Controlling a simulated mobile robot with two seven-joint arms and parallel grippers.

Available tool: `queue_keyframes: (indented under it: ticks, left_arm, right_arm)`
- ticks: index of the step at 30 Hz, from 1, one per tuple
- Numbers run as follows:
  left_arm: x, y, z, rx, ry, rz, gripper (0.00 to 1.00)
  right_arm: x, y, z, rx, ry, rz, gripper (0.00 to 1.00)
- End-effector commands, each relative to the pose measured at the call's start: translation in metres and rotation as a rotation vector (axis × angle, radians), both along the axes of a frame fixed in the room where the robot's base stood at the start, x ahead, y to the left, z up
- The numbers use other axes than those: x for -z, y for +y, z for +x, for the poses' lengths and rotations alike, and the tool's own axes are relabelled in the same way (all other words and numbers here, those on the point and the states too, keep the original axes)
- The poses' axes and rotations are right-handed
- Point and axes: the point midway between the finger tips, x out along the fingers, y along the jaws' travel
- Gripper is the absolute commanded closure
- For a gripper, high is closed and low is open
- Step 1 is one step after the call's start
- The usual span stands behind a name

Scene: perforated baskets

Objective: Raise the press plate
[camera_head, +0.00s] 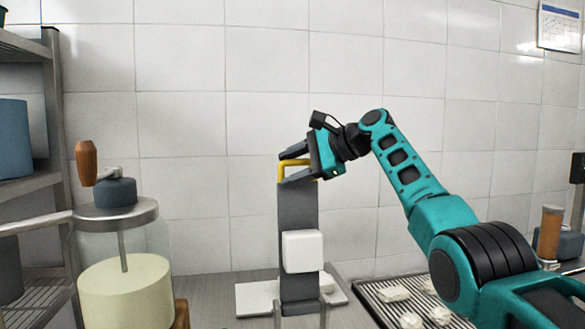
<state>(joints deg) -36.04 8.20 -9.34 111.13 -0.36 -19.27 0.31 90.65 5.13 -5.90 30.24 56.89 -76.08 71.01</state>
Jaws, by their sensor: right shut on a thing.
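A grey upright column (298,225) stands on the worktop near the middle of the head view. A yellow handle (295,163) sits at its top, and a white block (302,251) is on its front. My right gripper (288,168) reaches in from the right and is shut on the yellow handle, one finger above and one below. A white flat plate (256,298) lies at the column's foot, partly hidden by it. I cannot tell which part is the press plate. My left gripper is not in view.
A clear jar (160,240) with cream-coloured contents and a wooden-handled crank (86,163) stands at left. A metal shelf rack (52,110) is at the far left. A dark rack (385,308) with several white lumps lies at right, below my arm. A tiled wall is behind.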

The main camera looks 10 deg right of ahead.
Motion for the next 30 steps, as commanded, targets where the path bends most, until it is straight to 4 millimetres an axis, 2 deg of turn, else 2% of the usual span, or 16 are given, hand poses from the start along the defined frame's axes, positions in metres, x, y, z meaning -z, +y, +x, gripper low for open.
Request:
queue_keyframes:
  ticks: [1,4,9,16,22,30]
  left_arm:
    - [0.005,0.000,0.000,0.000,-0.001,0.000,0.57]
    - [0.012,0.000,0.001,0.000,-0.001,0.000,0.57]
    - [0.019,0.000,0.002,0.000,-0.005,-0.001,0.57]
    - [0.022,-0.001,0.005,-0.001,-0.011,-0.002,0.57]
    - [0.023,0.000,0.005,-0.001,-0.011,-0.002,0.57]
    - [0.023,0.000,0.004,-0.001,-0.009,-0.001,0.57]
  right_arm:
    - [0.011,-0.005,-0.002,0.001,0.020,-0.009,0.58]
    - [0.006,-0.017,-0.010,0.005,0.017,-0.009,0.58]
    - [-0.016,-0.047,-0.032,0.011,0.007,-0.006,0.58]
    - [-0.041,-0.079,-0.058,0.010,-0.001,-0.002,0.58]
    - [-0.051,-0.091,-0.069,0.009,-0.003,0.000,0.58]
    - [-0.052,-0.093,-0.070,0.007,-0.004,0.000,0.58]
